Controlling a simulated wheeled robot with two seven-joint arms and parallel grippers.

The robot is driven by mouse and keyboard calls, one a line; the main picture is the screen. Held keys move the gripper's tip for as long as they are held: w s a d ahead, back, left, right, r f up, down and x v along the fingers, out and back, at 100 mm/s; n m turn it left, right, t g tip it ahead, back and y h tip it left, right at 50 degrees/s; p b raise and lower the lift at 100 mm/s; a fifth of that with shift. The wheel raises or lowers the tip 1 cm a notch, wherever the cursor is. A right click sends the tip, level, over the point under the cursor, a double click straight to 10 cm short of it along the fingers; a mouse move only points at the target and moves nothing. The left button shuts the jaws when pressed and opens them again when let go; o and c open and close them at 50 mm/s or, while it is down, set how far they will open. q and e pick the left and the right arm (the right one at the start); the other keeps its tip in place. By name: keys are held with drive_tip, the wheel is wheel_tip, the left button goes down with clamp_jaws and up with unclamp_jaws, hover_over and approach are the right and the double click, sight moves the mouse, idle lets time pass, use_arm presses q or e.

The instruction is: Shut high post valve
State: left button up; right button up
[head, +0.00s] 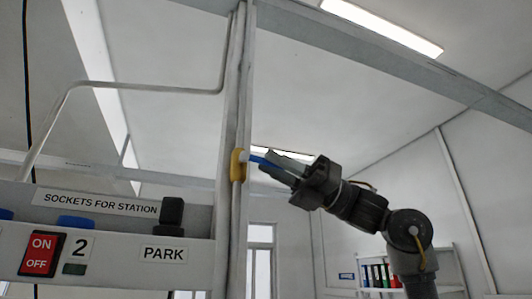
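The high post valve has a yellow body (237,165) on the upright grey post (235,90). Its blue lever (257,160) points to the right and slightly down from a pale hub. My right gripper (265,161) reaches in from the right, with one grey finger above the lever and one below it. The fingers stand apart with the lever between them, and I see no clear contact. The far end of the lever is partly hidden by the fingers. My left gripper is not in view.
A panel labelled SOCKETS FOR STATION (100,203) stands at lower left, with a red ON/OFF switch (40,254) and a PARK label (164,254). A bent pale rail (140,87) runs above it. A shelf with binders (380,275) is at lower right.

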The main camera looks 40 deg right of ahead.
drive_tip(key=shift+w+a+r, duration=0.2)
drive_tip(key=shift+a+r, duration=0.1)
drive_tip(key=shift+a, duration=0.3)
drive_tip(key=shift+a+r, duration=0.1)
drive_tip(key=shift+a, duration=0.2)
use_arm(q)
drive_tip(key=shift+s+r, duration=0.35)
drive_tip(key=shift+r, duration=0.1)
use_arm(e)
clamp_jaws()
